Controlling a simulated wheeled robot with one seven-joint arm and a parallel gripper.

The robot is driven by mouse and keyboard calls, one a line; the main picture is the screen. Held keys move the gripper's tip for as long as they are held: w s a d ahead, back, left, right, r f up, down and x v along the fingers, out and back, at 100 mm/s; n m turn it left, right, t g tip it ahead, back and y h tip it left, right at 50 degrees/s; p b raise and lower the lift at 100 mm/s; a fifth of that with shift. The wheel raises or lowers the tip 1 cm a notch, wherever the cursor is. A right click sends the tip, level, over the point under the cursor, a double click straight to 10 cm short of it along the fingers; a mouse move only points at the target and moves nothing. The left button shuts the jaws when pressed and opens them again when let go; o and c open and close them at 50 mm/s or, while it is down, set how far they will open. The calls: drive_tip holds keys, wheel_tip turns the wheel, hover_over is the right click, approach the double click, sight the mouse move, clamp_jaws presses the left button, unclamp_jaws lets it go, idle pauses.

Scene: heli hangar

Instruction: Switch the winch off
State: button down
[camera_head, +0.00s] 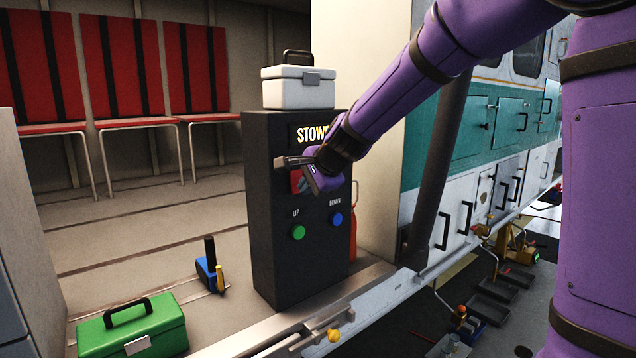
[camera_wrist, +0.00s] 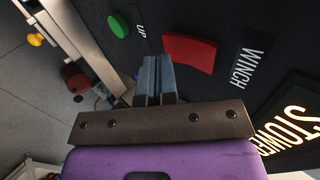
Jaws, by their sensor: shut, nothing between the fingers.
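The winch panel is a dark upright box (camera_head: 266,240). It has a red rocker switch (camera_head: 297,181), also seen in the wrist view (camera_wrist: 189,53) beside the white WINCH label (camera_wrist: 246,68). I cannot tell which way the rocker is tipped. A lit STOWED sign (camera_head: 311,134) sits above it, with a green UP button (camera_head: 298,232) and a blue DOWN button (camera_head: 337,219) below. My gripper (camera_head: 287,162) is in front of the panel and partly covers the switch in the head view. In the wrist view its fingers (camera_wrist: 152,74) are together and empty, beside the switch on the UP button's side.
A white case (camera_head: 298,93) stands on the box. A green toolbox (camera_head: 131,329) and a blue tool holder (camera_head: 209,273) are on the floor at left. Red seats (camera_head: 123,70) line the back wall. The helicopter's teal-and-white side (camera_head: 470,150) is at right.

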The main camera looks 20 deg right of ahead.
drive_tip(key=shift+w+a+f, duration=0.1)
drive_tip(key=shift+w+a, duration=0.1)
drive_tip(key=shift+w, duration=0.5)
drive_tip(key=shift+w+a+f, duration=0.1)
drive_tip(key=shift+w, duration=0.1)
drive_tip(key=shift+r, duration=0.2)
drive_tip(key=shift+r, duration=0.75)
